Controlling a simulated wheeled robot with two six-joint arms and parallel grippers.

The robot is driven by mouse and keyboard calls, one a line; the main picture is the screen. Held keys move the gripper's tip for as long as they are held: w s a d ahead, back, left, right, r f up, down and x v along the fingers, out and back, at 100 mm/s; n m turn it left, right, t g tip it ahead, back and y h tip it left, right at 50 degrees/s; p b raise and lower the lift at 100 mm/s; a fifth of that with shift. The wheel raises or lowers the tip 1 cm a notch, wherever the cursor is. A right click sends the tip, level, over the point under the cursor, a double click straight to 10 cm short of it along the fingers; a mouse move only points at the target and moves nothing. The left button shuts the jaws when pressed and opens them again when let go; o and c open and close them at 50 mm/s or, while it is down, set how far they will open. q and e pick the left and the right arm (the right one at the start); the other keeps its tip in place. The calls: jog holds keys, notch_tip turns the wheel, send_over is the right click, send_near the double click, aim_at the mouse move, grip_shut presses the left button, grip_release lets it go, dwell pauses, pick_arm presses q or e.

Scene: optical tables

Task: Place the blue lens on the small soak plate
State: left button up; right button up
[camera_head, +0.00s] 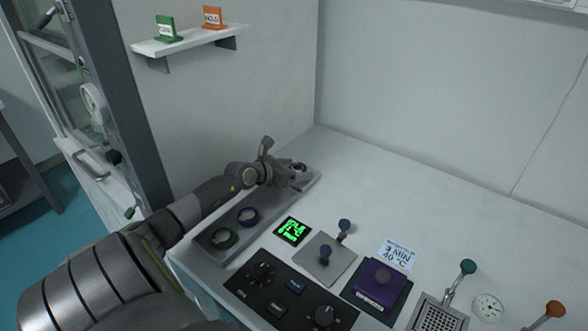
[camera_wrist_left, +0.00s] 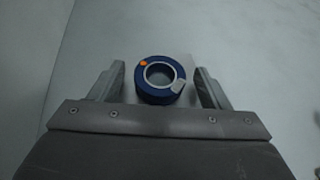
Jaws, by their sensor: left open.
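The blue lens (camera_wrist_left: 155,98) is a dark blue ring with an orange dot and a light tab. In the head view it (camera_head: 299,167) sits at the far end of the grey tray (camera_head: 208,252), partly hidden by my left gripper (camera_head: 290,177). In the left wrist view the lens lies between and beyond the open fingers of that gripper (camera_wrist_left: 160,75), apart from both. A small grey plate (camera_head: 312,263) with a blue-knobbed piece stands on the bench; I cannot tell surely that it is the small soak plate. My right gripper is not in view.
A green display (camera_head: 292,231), a black knob panel (camera_head: 262,291), a purple block (camera_head: 377,286) and a perforated plate (camera_head: 437,315) occupy the front. The bench's back right is clear.

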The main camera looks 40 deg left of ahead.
pick_arm(q)
jog(key=shift+r, duration=0.1)
jog(key=shift+s+r, duration=0.1)
jog(key=shift+r, duration=0.05)
jog(key=p+v, duration=0.3)
jog(key=v, duration=0.8)
jog(key=shift+s+r, duration=0.1)
jog(key=shift+s, duration=0.3)
